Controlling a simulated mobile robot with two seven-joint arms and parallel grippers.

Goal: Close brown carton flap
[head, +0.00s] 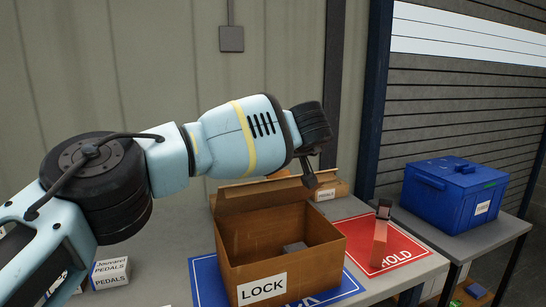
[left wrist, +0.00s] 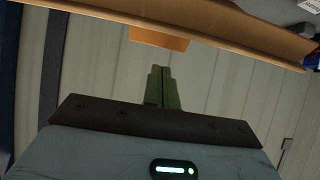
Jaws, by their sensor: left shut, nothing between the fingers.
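The brown carton (head: 285,244) with a "LOCK" label stands on the table in the head view. Its top is open, and a grey item (head: 295,247) lies inside. Its flap (head: 262,195) stands up along the far side. My left gripper (head: 310,181) is above and behind the carton's far right corner, pointing down beside the flap's right end; contact cannot be told. In the left wrist view the shut, empty fingers (left wrist: 162,88) point toward a brown cardboard strip (left wrist: 215,25) with a small tab (left wrist: 160,39). My right gripper is not in view.
The carton stands on a blue mat (head: 206,283). To its right are a red "HOLD" mat (head: 397,244) and an upright orange-red object (head: 380,240). A smaller brown box (head: 335,188) is behind. A blue bin (head: 455,190) stands right; a white pedals box (head: 110,273) stands left.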

